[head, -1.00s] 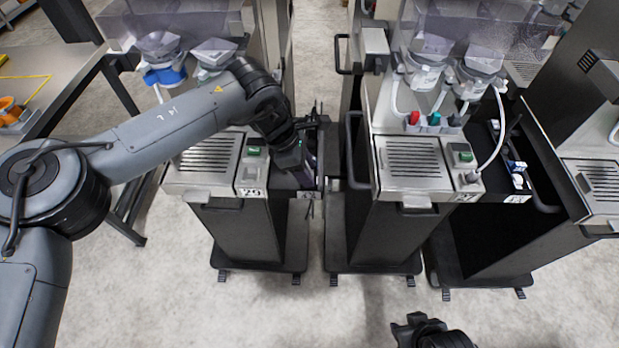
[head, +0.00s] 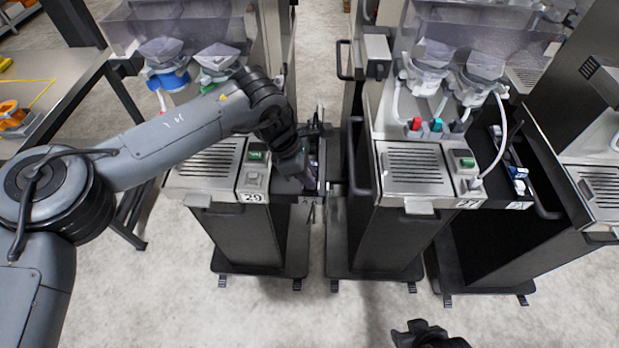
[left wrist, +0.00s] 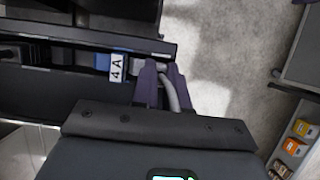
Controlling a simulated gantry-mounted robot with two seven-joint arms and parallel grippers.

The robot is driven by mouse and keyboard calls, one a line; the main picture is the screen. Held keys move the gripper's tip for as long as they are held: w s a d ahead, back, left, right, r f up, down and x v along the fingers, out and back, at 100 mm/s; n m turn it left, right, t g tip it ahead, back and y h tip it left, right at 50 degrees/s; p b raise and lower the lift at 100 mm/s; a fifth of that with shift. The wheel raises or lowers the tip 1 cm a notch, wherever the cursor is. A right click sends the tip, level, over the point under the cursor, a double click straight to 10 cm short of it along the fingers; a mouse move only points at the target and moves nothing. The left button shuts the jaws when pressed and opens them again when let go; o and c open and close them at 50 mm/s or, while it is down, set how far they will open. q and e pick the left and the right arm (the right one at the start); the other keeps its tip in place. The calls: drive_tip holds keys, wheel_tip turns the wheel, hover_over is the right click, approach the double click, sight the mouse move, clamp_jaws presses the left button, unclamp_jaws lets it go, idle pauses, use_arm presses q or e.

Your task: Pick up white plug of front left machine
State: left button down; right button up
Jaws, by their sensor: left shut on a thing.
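The front left machine (head: 209,165), with the number 29 on its front, is in the head view. My left gripper (head: 312,180) is low at its right side, over the dark side tray. In the left wrist view the two dark purple fingers (left wrist: 162,72) are shut on a pale grey-white plug (left wrist: 151,65). A grey cable (left wrist: 171,95) runs down between the fingers. The plug is beside a label reading 4A (left wrist: 117,67) and a blue part (left wrist: 102,62). The fingers hide much of it. My right gripper (head: 425,335) shows only partly at the bottom edge.
A second machine (head: 414,168) stands to the right, with a narrow floor gap between. Its side tray holds blue and white parts (head: 519,178). A grey table (head: 60,95) is at the left. Floor in front is clear.

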use_arm(q)
wheel_tip(320, 180, up, 5)
drive_tip(key=shift+f+p, duration=0.2)
drive_tip(key=shift+p, duration=0.25)
drive_tip(key=s+d+r+p, duration=0.1)
drive_tip(key=s+d+r, duration=0.5)
drive_tip(key=d, duration=0.4)
drive_tip(key=shift+r, duration=0.2)
drive_tip(key=shift+r, duration=0.15)
drive_tip(key=shift+r+p, duration=0.85)
drive_tip(key=shift+p, duration=0.3)
drive_tip(key=shift+r, duration=0.1)
wheel_tip(320, 180, up, 3)
drive_tip(key=p, duration=0.3)
idle(0.4)
